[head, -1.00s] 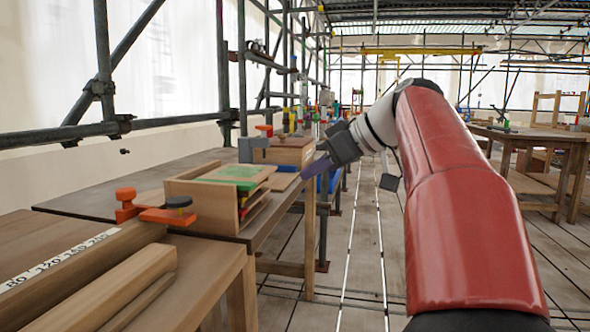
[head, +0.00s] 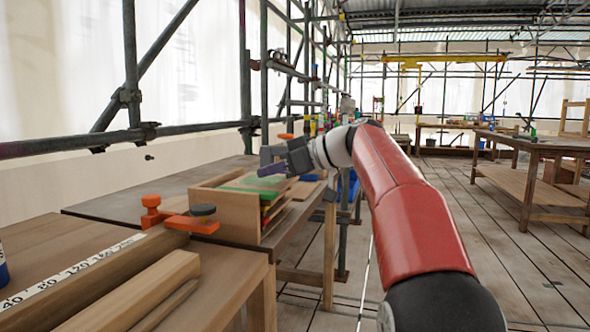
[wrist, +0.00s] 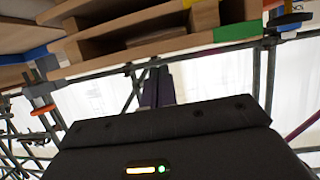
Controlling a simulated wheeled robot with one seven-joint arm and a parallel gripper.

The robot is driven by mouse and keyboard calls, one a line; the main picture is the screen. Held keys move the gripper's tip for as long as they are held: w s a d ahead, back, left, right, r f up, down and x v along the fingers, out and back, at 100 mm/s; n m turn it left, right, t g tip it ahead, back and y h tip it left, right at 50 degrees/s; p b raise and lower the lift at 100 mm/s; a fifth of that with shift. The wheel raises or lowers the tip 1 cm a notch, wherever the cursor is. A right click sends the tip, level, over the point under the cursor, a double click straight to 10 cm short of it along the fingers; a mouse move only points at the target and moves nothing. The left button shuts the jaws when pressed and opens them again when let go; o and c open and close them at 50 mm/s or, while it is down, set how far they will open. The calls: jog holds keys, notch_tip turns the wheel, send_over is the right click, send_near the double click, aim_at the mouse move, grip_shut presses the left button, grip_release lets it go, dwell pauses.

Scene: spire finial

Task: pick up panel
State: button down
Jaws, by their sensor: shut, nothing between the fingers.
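Several flat panels with coloured edges are stacked in a wooden rack (head: 228,212) on the bench. I cannot tell which panel the task means. My gripper (head: 268,171) is shut and empty, with purple fingers, and appears over the far part of the rack. It hides part of the top panel. In the wrist view, the shut fingers (wrist: 157,88) point toward wooden panel edges with a green corner (wrist: 237,31). The fingers look apart from the panels.
An orange clamp (head: 178,220) sits left of the rack at the near bench. Long timber pieces (head: 125,290) and a measuring strip (head: 75,272) lie in front. Scaffold poles (head: 133,65) stand behind the bench. Open plank floor (head: 450,240) lies to the right.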

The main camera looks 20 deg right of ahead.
jog(key=shift+w+a+f, duration=0.2)
jog(key=shift+a+f, duration=0.05)
jog(key=shift+f, duration=0.2)
jog(key=shift+d+f+b, duration=0.1)
jog(key=shift+f+b, duration=0.3)
jog(key=shift+b, duration=0.3)
